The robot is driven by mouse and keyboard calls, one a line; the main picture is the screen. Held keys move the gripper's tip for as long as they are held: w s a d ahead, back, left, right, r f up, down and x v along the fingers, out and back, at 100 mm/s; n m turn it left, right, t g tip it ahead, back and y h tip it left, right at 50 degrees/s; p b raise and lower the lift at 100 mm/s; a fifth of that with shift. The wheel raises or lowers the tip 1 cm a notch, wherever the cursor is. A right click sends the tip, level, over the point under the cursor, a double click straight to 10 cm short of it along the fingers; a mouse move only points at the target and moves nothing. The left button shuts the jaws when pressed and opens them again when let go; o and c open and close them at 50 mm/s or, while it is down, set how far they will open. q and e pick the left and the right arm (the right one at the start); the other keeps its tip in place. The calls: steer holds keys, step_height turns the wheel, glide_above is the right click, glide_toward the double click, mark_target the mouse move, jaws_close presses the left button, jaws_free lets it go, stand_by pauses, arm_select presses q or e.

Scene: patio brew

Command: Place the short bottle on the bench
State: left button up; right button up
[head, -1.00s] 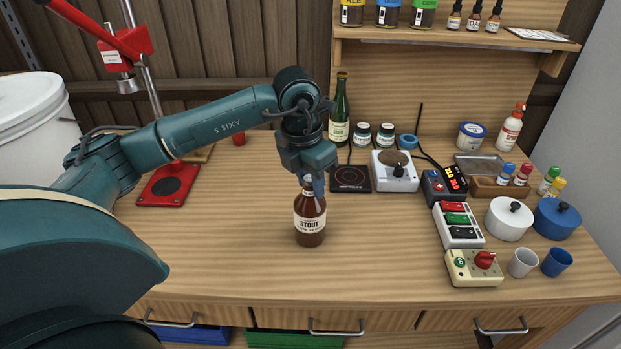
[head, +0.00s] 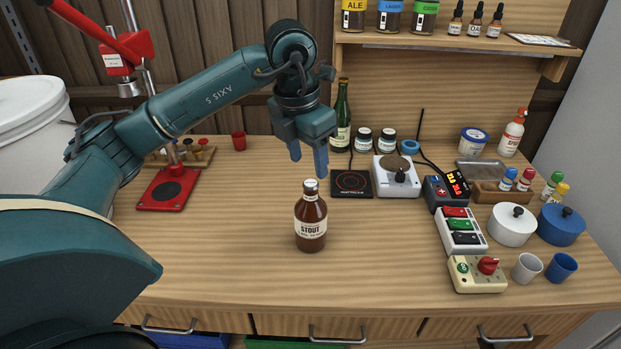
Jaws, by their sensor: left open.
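The short bottle (head: 311,222), brown with a cream stout label and a pale cap, stands upright on the wooden bench (head: 250,280), near the middle. My left gripper (head: 308,162) is above the bottle, pointing down. Its blue fingers are apart and empty, and their tips are a little above the cap. My right gripper does not show.
Behind the bottle are a black hot plate (head: 351,184), a white stirrer (head: 396,177) and a tall green bottle (head: 341,118). A switch box (head: 460,231), pots and cups stand at right. A red press base (head: 168,189) is at left. The bench's front middle is clear.

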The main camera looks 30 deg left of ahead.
arm_select(q)
steer(key=r, duration=0.5)
steer(key=shift+s+a, duration=0.1)
steer(key=shift+s, duration=0.25)
steer(key=shift+f, duration=0.1)
